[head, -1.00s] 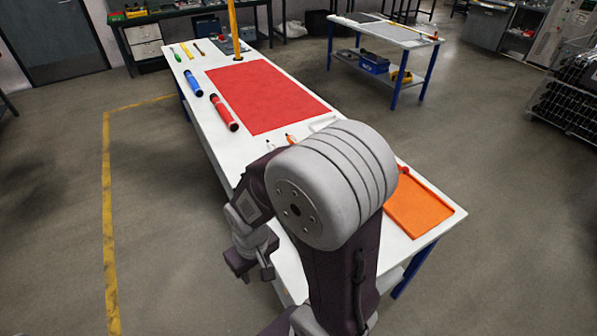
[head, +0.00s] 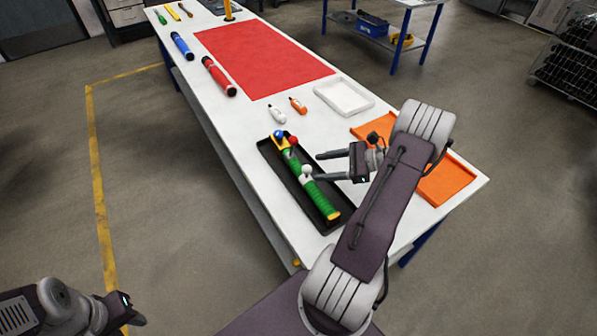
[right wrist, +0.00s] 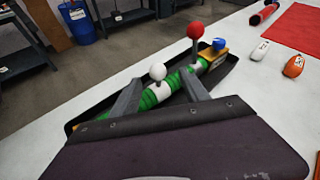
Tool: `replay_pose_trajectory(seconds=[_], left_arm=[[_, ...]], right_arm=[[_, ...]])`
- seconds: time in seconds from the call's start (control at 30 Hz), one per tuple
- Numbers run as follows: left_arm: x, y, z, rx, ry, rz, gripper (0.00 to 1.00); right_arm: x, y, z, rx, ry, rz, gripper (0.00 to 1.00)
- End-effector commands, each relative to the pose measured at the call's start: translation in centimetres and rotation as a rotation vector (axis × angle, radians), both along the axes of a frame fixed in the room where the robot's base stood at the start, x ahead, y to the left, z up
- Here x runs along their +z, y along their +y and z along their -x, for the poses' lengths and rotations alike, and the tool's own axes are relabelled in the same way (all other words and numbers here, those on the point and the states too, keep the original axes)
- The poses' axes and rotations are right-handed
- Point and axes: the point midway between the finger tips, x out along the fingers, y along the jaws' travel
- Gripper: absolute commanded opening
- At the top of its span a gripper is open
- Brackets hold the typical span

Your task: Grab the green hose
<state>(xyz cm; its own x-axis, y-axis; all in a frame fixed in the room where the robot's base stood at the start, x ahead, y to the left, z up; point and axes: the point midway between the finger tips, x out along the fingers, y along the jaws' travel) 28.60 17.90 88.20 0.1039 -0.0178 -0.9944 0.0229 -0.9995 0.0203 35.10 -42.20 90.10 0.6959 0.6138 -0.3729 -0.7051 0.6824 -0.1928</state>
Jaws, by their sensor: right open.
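The green hose (head: 315,193) lies in a long black tray (head: 267,151) near the table's front left edge. It has yellow ends and white, red and blue knobs; it also shows in the right wrist view (right wrist: 147,101). My right gripper (head: 318,166) is open and empty, just right of the hose, with its fingers pointing toward it. In the right wrist view the fingers (right wrist: 160,82) appear on either side of a green stretch with the white knob; contact cannot be told. My left gripper (head: 128,307) is at the lower left, away from the table; its jaws are unclear.
An orange tray (head: 453,183) lies under and beyond my right arm. Red (head: 218,75) and blue tubes (head: 182,46) lie farther back beside a red mat (head: 262,60).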

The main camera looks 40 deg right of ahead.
Motion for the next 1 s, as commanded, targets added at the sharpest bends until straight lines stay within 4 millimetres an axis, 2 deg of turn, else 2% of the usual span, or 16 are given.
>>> replay_pose_trajectory(seconds=[0.2,0.33,0.57,0.83,0.87,1.0], left_arm=[[0.0,0.0,0.0,0.000,0.000,0.000,0.36],[0.1,0.0,0.0,0.000,0.000,0.000,0.36],[0.2,0.0,0.0,0.000,0.000,0.000,0.36],[0.2,0.0,0.0,0.000,0.000,0.000,0.36],[0.1,0.0,0.0,0.000,0.000,0.000,0.36],[0.2,0.0,0.0,0.000,0.000,0.000,0.36]], right_arm=[[-1.2,2.1,-2.2,0.004,0.003,-0.001,0.53],[-1.4,2.6,-2.6,0.005,0.003,0.001,0.53],[-2.8,5.4,-5.2,0.006,0.003,0.000,0.53],[-3.1,5.7,-5.7,0.004,0.002,0.002,0.53],[-3.0,5.7,-5.7,0.004,0.002,0.002,0.51],[-3.0,5.7,-5.7,0.004,0.002,0.002,0.12]])
